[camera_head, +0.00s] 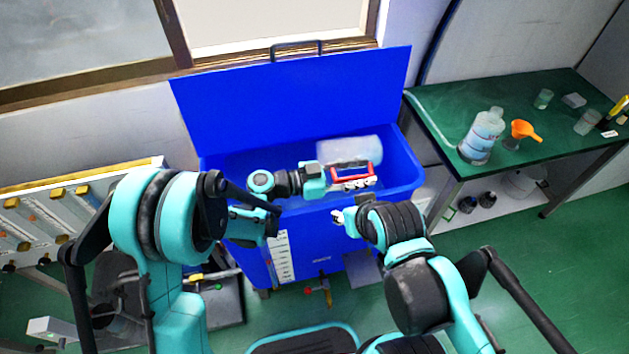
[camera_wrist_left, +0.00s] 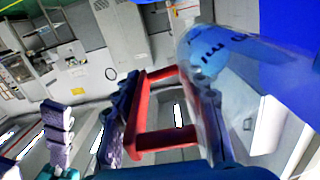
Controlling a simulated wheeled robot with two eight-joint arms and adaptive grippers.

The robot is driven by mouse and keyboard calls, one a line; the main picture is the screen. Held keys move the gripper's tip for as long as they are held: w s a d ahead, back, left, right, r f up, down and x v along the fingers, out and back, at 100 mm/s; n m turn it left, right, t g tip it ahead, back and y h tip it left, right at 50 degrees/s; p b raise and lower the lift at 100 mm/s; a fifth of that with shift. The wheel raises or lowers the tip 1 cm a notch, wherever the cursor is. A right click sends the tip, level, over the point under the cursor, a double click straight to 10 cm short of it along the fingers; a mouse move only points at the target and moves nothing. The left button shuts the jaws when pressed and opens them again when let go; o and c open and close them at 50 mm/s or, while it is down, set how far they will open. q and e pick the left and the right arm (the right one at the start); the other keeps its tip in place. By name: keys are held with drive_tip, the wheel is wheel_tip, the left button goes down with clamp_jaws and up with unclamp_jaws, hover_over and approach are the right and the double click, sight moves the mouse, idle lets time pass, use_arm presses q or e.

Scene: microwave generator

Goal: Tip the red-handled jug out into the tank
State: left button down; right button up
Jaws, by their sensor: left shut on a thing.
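The clear jug (camera_head: 345,150) lies on its side in the air over the open blue tank (camera_head: 405,178). Its red handle (camera_head: 338,167) faces the front of the tank. My left gripper (camera_head: 352,182) is shut on this handle. In the left wrist view the red handle (camera_wrist_left: 168,142) passes by the fingers, and the clear jug (camera_wrist_left: 240,62) with blue markings fills the right side. I cannot tell whether liquid is left in it. My right gripper (camera_head: 338,216) is in front of the tank's front wall, apart from the jug; its fingers are too small to read.
The tank's blue lid (camera_head: 290,100) stands open behind. At right, a green bench (camera_head: 535,155) holds a large clear bottle (camera_head: 482,137), an orange funnel (camera_head: 523,130) and small containers. A rack (camera_head: 85,205) stands at left. Green floor is free at lower right.

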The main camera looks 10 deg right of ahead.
use_arm(q)
drive_tip(key=shift+a+r+h+b, duration=0.2)
drive_tip(key=shift+r+h+b, duration=0.2)
drive_tip(key=shift+h+b, duration=0.15)
use_arm(e)
drive_tip(key=shift+s+a+f, duration=0.3)
drive_tip(key=shift+a+f, duration=0.05)
drive_tip(key=shift+f, duration=0.25)
use_arm(q)
drive_tip(key=shift+a+r, duration=0.1)
drive_tip(key=shift+r, duration=0.05)
use_arm(e)
drive_tip(key=shift+s+a, duration=0.1)
